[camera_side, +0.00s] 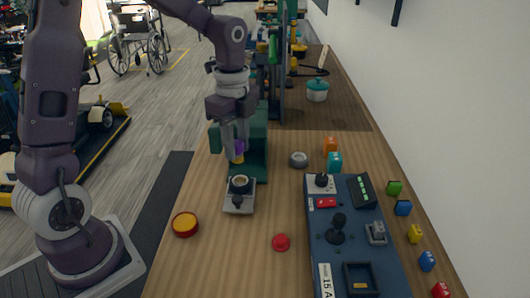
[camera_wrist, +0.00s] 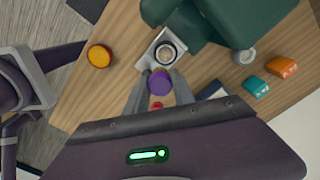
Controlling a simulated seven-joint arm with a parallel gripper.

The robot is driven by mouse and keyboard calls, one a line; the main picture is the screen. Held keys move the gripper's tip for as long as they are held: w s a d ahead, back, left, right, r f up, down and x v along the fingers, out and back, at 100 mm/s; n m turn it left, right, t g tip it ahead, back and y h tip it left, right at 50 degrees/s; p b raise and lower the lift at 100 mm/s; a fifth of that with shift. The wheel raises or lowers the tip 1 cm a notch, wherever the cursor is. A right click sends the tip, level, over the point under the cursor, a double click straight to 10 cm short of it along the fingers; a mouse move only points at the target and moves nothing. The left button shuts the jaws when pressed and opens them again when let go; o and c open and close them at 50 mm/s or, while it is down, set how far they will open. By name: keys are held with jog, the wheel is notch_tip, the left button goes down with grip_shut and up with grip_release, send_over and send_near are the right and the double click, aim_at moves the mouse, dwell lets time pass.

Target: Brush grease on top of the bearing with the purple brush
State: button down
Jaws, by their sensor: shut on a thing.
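My gripper (camera_side: 236,150) is shut on the purple brush (camera_wrist: 160,83). In the side view the purple handle (camera_side: 240,146) shows between the fingers, with a yellowish part (camera_side: 237,159) below it. The bearing (camera_side: 240,184), a dark-and-metal ring, sits on a light grey block on the table; it also shows in the wrist view (camera_wrist: 166,52). The brush is above the bearing and appears apart from it in the side view. A round red tin with yellow content (camera_side: 185,224), perhaps the grease, stands left of the bearing.
A green stand (camera_side: 258,160) rises close behind the bearing. A grey ring (camera_side: 298,159), orange block (camera_side: 330,145) and teal block (camera_side: 335,162) lie right. A red button (camera_side: 281,242) and a dark control panel (camera_side: 345,265) stand nearer. Bare table lies around the tin.

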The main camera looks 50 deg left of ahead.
aim_at(237, 161)
jog(key=shift+f, duration=3.15)
jog(key=shift+w+a+f, duration=0.2)
jog(key=shift+f, duration=0.6)
jog(key=shift+w+a, duration=1.25)
jog(key=shift+a, duration=0.05)
jog(key=s+d, duration=0.3)
jog(key=shift+r, duration=4.05)
jog(key=shift+w, duration=0.1)
